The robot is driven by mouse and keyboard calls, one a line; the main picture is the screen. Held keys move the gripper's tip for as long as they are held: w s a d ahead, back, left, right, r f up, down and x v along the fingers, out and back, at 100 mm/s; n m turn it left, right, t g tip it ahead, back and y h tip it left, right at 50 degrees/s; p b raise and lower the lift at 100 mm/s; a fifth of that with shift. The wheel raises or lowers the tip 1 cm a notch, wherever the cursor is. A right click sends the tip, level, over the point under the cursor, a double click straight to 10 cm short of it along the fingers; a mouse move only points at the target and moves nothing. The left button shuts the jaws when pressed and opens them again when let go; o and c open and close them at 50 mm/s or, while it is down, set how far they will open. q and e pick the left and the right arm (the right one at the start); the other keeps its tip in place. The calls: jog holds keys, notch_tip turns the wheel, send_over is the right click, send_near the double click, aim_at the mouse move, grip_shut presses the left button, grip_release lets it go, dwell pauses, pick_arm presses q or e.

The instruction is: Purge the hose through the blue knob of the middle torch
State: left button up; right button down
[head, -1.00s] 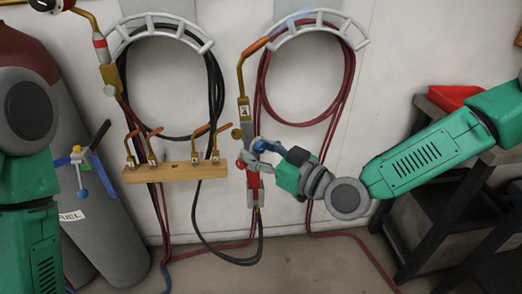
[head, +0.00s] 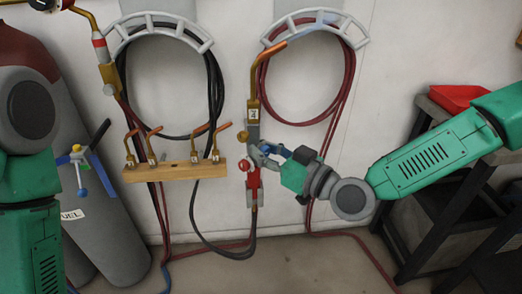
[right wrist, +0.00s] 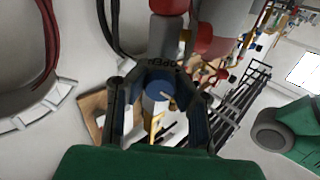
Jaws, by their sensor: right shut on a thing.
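The torch (head: 253,130) with a brass body, a small number label and a copper tip hangs upright before the wall in the head view. A faint bluish haze shows by its tip. Its red knob (head: 243,165) sticks out to the left. My right gripper (head: 262,155) reaches it from the right, just above the red grip. In the right wrist view my right gripper (right wrist: 157,110) is shut on the blue knob (right wrist: 157,88), with a pale face between the fingers. In the head view the gripper hides this knob. My left gripper is out of view.
A wooden rack (head: 175,172) with several copper tips stands left of the torch. Red hose (head: 300,120) and black hose (head: 216,85) hang on wall hooks. A grey cylinder (head: 110,235) stands at left, a dark cart (head: 440,215) with a red tray (head: 458,97) at right.

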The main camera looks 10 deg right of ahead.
jog(key=m, duration=0.2)
jog(key=shift+s+d+m, duration=0.1)
jog(key=shift+d+m, duration=0.25)
jog(key=shift+m, duration=0.05)
jog(key=m, duration=0.2)
jog(key=a+m, duration=0.1)
jog(key=m, duration=0.1)
jog(key=shift+r+m+h, duration=0.15)
jog(key=shift+m+h, duration=0.25)
jog(key=m, duration=0.5)
jog(key=shift+d+r+m+h, duration=0.1)
jog(key=shift+d+m+h, duration=0.1)
jog(key=shift+m+h, duration=0.2)
jog(key=c, duration=1.3)
grip_release()
jog(key=shift+s, duration=0.1)
